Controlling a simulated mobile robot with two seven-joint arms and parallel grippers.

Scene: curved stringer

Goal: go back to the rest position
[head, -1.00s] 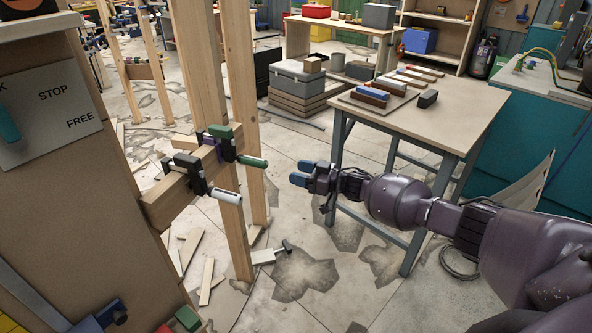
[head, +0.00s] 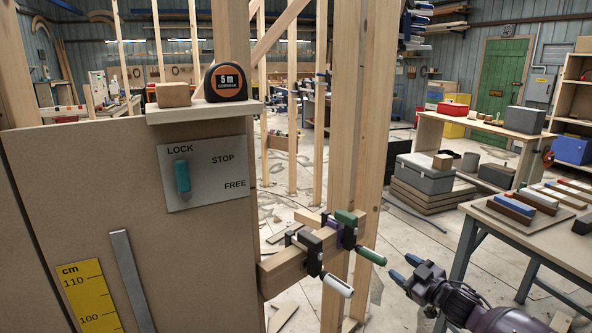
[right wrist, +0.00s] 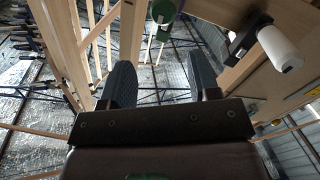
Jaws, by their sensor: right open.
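My right gripper (head: 408,272) is open and empty, at the lower right of the head view. It is just right of two clamps on a wooden block (head: 283,268) at the wooden posts, and apart from them. One clamp has a green handle (head: 371,256), the other a white handle (head: 338,286). In the right wrist view the two dark fingers (right wrist: 160,85) stand wide apart with nothing between them. The white handle (right wrist: 280,48) shows there at upper right, and a green part (right wrist: 163,10) at the top. My left gripper is not in view.
A brown panel with a LOCK, STOP, FREE plate (head: 205,174) stands at left. Its shelf (head: 205,110) holds a tape measure (head: 226,83) and a wooden block (head: 173,95). A workbench (head: 545,238) with several coloured bars is at right. Floor shows between the posts and the bench.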

